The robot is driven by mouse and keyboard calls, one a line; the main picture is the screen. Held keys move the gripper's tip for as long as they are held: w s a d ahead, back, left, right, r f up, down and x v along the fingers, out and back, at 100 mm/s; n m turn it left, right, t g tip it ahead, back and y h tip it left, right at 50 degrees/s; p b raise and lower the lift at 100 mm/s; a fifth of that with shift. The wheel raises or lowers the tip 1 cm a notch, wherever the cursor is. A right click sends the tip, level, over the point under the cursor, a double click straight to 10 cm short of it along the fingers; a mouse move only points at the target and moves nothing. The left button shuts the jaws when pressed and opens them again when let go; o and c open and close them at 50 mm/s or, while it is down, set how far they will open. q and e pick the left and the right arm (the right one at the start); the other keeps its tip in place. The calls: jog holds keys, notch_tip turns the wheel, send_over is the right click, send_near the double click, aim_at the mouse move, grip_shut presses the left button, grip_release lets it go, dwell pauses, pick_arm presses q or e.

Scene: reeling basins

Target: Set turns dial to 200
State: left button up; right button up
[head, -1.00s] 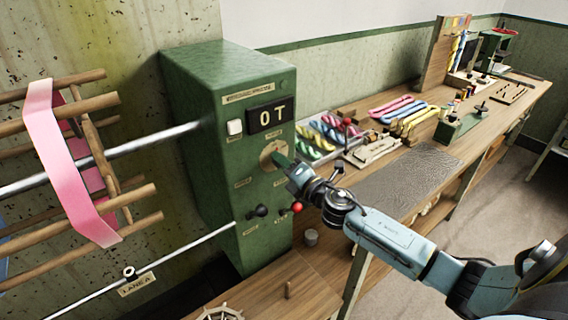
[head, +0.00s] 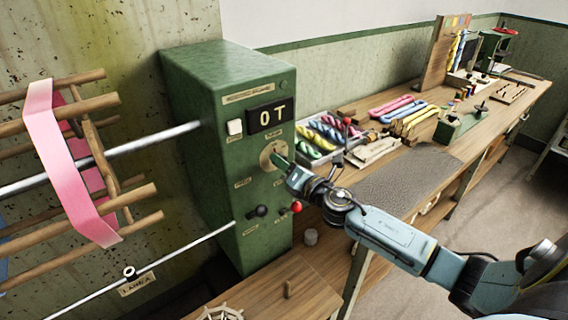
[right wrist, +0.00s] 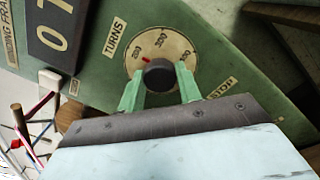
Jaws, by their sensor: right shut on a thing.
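The turns dial (head: 268,153) is a round cream plate on the front of the green machine box (head: 205,110), below its display. In the right wrist view, the dial (right wrist: 134,72) has a "TURNS" label beside it and numbers around its rim, among them 200 and 300. Its dark knob (right wrist: 159,75) has a red mark pointing up and left, roughly towards the 200. My right gripper (head: 279,160) is shut on the knob; its green fingers (right wrist: 160,88) stand on both sides of it. My left gripper is out of view.
A reel with pink ribbon (head: 65,160) is at left. Trays of coloured skeins (head: 328,135) stand on the bench behind.

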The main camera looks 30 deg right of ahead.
jog(key=o, duration=1)
jog(key=s+d+b, duration=0.1)
jog(key=s+b, duration=0.1)
jog(key=s, duration=1.1)
jog(key=shift+s+d+f, duration=0.15)
